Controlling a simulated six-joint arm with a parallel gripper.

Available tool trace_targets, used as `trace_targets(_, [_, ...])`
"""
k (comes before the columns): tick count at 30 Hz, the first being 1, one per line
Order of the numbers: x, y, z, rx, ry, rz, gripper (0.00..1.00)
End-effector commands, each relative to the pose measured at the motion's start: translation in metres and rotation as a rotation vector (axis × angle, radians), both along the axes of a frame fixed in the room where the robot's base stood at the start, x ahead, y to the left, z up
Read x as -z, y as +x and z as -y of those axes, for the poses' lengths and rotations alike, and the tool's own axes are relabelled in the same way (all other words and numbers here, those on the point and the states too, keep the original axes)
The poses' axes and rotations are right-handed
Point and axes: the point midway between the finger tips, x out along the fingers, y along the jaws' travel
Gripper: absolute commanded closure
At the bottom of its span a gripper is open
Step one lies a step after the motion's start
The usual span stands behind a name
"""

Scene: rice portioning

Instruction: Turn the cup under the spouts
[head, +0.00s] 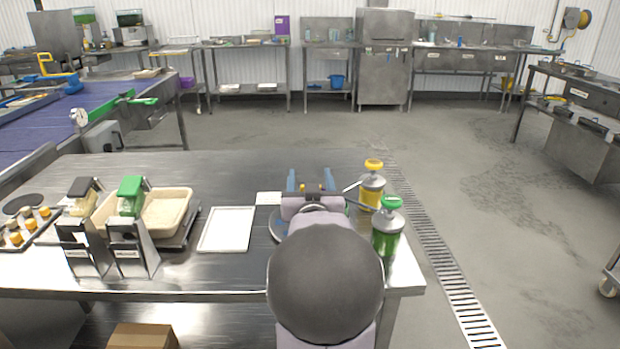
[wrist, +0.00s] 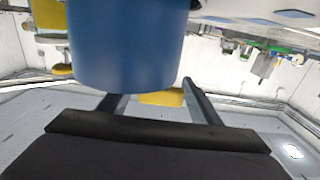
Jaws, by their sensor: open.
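The blue cup (wrist: 128,45) fills the upper left of the wrist view, close to the camera, its top cut off. My gripper (wrist: 155,90) is open; its right finger stands clear of the cup, while the cup hides the left fingertip. In the head view my gripper (head: 310,184) is over the table's right part, its blue fingers apart. A yellow-topped dispenser (head: 371,186) and a green-topped dispenser (head: 387,236) stand right of it, spouts pointing left.
A white tray (head: 228,230) lies left of my arm on the steel table (head: 235,270). Further left are a cream bin (head: 168,211) and two stands, one with a green top (head: 131,190) and one with a dark top (head: 84,190). A yellow piece (wrist: 161,98) shows between my fingers.

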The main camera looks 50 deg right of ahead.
Motion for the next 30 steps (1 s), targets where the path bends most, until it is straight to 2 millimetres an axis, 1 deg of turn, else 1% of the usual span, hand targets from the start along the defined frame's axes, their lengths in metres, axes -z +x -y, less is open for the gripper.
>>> trace_targets(4, [0.0001,0.0,-0.0001,0.0,0.0,0.0,0.42])
trace_targets(5, [0.0001,0.0,-0.0001,0.0,0.0,0.0,0.49])
trace_targets(6, [0.0001,-0.0001,-0.0002,0.0,0.0,0.0,0.59])
trace_targets(8, [0.0001,-0.0001,-0.0002,0.0,0.0,0.0,0.73])
trace_targets(9, [0.0001,-0.0001,-0.0001,0.0,0.0,0.0,0.83])
trace_targets(11, [0.0001,-0.0001,-0.0003,0.0,0.0,0.0,0.97])
trace_targets(12, [0.0001,-0.0001,-0.0003,0.0,0.0,0.0,1.0])
trace_targets(22, [0.0003,-0.0003,-0.0003,0.024,0.0,0.0,1.0])
trace_targets(30, [0.0003,-0.0022,0.0013,0.107,0.0,0.0,1.0])
